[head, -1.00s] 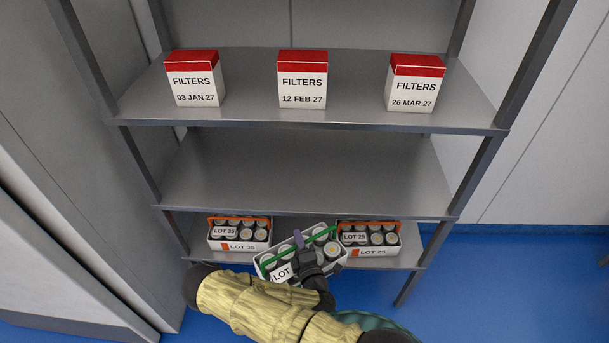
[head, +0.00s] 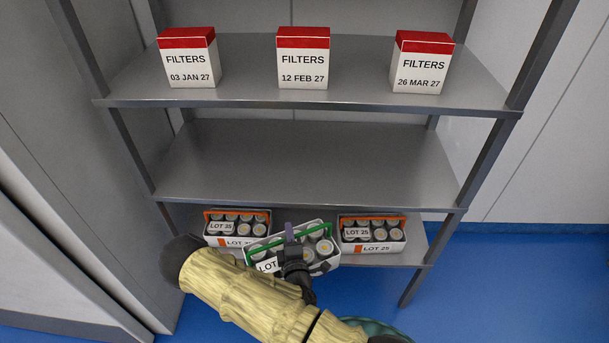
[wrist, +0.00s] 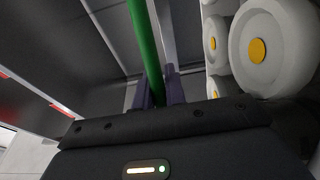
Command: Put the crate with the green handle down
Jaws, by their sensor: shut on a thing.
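The crate with the green handle (head: 258,265) is a white tub holding several pale canisters, with a LOT label partly hidden by my arm. It is tilted in the head view, at the bottom shelf between two crates with orange handles. I cannot tell whether it touches the shelf. My gripper (head: 290,236) is shut on its green handle (head: 318,227). The wrist view shows the green handle (wrist: 145,45) between the fingers (wrist: 158,92), with canisters (wrist: 262,50) to the right.
The left orange-handled crate (head: 214,239), LOT 35, and the right one (head: 373,247), LOT 25, stand on the bottom shelf (head: 415,245). The middle shelf (head: 300,165) is empty. Three FILTERS boxes (head: 303,65) stand on the top shelf.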

